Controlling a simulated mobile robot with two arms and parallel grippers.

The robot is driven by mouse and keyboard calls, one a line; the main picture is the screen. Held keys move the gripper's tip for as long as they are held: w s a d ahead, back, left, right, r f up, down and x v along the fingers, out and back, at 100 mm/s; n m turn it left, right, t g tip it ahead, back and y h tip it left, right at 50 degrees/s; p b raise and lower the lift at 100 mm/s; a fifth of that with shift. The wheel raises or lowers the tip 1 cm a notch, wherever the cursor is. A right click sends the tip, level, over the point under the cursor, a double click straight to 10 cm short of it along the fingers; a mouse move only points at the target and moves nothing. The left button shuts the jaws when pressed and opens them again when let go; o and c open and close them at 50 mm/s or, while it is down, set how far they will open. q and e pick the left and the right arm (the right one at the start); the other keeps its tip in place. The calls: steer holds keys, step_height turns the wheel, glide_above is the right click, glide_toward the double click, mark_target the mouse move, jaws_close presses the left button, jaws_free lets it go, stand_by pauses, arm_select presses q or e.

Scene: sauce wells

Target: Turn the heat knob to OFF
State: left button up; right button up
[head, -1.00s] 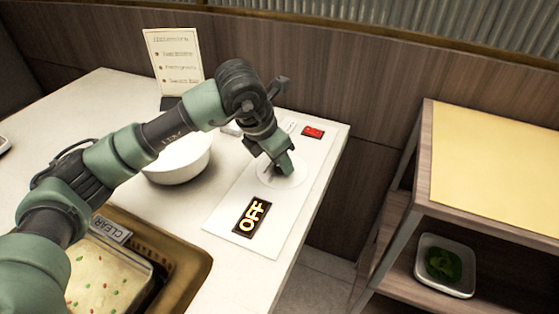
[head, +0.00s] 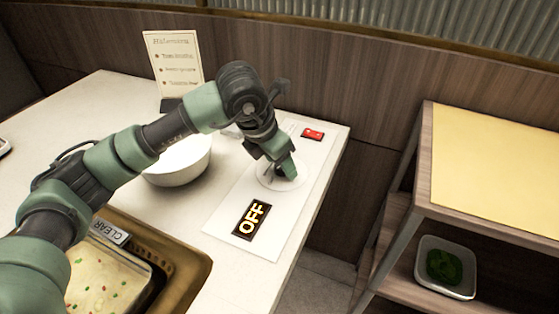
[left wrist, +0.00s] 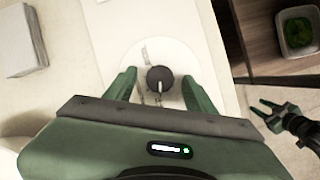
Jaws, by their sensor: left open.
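The heat knob (left wrist: 160,79) is a round dark knob with a light pointer line, on a white round dial on the white panel (head: 222,218). In the left wrist view it sits between the two fingers of my left gripper (left wrist: 157,88), with a gap on each side. In the head view my left gripper (head: 283,170) is over the dial and hides most of the knob. A black display (head: 251,218) on the panel reads OFF in lit letters. My right gripper (left wrist: 277,114) shows at the right of the left wrist view, its two fingers apart.
A red switch (head: 313,134) is at the panel's far end. A white bowl (head: 178,165) stands left of the panel, with a menu card (head: 172,62) behind it. A hotpot (head: 193,262) is at the front left. A shelf (head: 488,165) stands right, beyond a gap.

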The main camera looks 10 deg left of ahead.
arm_select(q)
steer(key=shift+s+a+r, duration=0.1)
steer(key=shift+r, duration=0.25)
steer(key=v, duration=0.7)
steer(key=shift+p, duration=0.4)
arm_select(e)
steer(key=f, duration=0.2)
steer(key=shift+s+f, duration=0.35)
steer(key=shift+f, duration=0.05)
